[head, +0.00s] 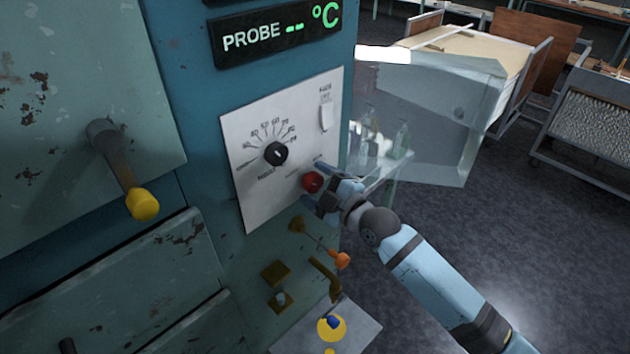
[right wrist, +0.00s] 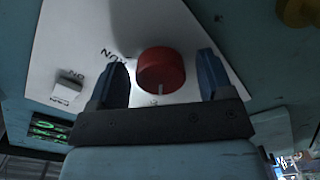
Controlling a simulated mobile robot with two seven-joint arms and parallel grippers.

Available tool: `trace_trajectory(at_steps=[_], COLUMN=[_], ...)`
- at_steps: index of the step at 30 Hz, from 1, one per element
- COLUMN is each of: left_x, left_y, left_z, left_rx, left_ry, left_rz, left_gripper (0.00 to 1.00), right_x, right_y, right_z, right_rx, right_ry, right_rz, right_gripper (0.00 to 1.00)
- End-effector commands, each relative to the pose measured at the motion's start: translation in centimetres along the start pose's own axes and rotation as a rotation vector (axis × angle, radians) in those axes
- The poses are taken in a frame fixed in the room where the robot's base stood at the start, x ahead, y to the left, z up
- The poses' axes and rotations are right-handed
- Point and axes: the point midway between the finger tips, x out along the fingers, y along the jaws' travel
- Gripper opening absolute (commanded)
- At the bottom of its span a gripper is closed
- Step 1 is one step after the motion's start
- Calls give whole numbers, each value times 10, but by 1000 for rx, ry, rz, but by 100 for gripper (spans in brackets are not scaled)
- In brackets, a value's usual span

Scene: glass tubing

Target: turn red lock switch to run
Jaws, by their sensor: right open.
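The red lock switch (head: 312,182) is a round red knob at the lower right of the white control panel (head: 262,198). It also shows in the right wrist view (right wrist: 161,70), with the word RUN printed on the panel to its left. My right gripper (head: 328,190) is at the knob. In the right wrist view its two blue fingers (right wrist: 163,80) are open, one on each side of the knob, with a gap visible on both sides. The fingers partly hide the panel around the knob. My left gripper is not in view.
A black dial (head: 275,153) sits left of the knob and a white fan switch (head: 325,117) above it. Below are an orange-tipped lever (head: 342,260) and brass fittings (head: 277,285). A yellow-ended handle (head: 142,203) sticks out at left. A glass-like case (head: 430,115) stands behind at right.

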Motion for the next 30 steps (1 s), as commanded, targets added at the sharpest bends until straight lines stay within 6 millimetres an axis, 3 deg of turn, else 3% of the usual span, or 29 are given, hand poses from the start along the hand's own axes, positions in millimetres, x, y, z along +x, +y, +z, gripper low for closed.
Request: trace_trajectory(at_steps=[11,18,30], left_x=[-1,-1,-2], left_y=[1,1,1], left_z=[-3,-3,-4], left_rx=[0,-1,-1], left_ry=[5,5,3], left_rz=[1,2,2], left_gripper=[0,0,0], right_x=[7,6,6], right_y=[-1,-1,0], right_z=[0,0,0], right_rx=[1,1,68], right_ry=[0,0,-1], right_rz=[-1,-1,-1], right_gripper=[74,24,24])
